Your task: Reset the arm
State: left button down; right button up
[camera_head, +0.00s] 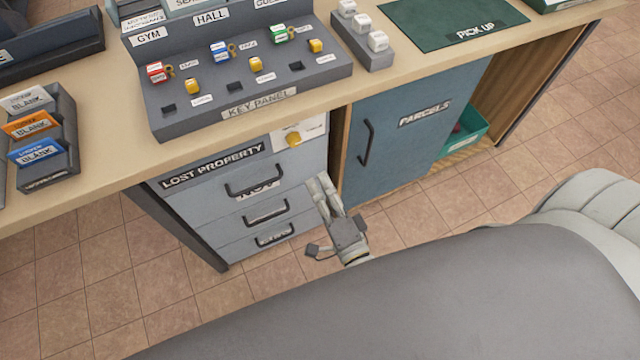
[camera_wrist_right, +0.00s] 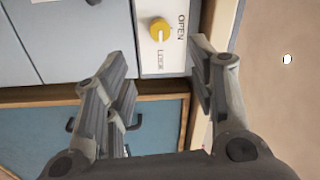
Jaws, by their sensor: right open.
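My right gripper (camera_head: 328,192) is in front of the desk, near the right edge of the lost property drawers (camera_head: 240,190). In the right wrist view its two fingers (camera_wrist_right: 162,85) are spread apart with nothing between them. Beyond them a yellow knob (camera_wrist_right: 160,30) sits on a white plate marked OPEN and LOCK. The knob (camera_head: 293,139) also shows in the head view, above and left of the gripper, apart from it. My left gripper is in neither view.
The blue parcels door (camera_head: 400,150) is shut, right of the gripper. On the desk are the key panel (camera_head: 255,108) with several coloured keys, a green pick up mat (camera_head: 455,22) and a card holder (camera_head: 48,165). A green crate (camera_head: 468,128) sits in the open shelf. Tiled floor is clear at left.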

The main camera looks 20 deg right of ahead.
jog(key=s+f+n+g+y+p, duration=0.1)
jog(key=s+f+n+g, duration=0.15)
jog(key=f, duration=0.55)
jog(key=s+f+n+g, duration=0.2)
jog(key=f+n+g, duration=0.15)
jog(key=f, duration=0.35)
jog(key=s+f+n+g+y+p, duration=0.1)
jog(key=s+f+n+g, duration=0.2)
jog(key=f, duration=0.5)
jog(key=s+d+f+n+g+h, duration=0.1)
jog(key=s+d+f+n+g, duration=0.3)
jog(key=s+f, duration=0.4)
jog(key=s+d+f+n+g+h, duration=0.1)
jog(key=s+d+f+n+g, duration=0.3)
jog(key=s+f, duration=0.4)
jog(key=s+n+p, duration=0.1)
jog(key=s, duration=0.6)
jog(key=shift+s+g+h, duration=0.2)
jog(key=shift+g+h, duration=0.1)
jog(key=shift+g, duration=0.1)
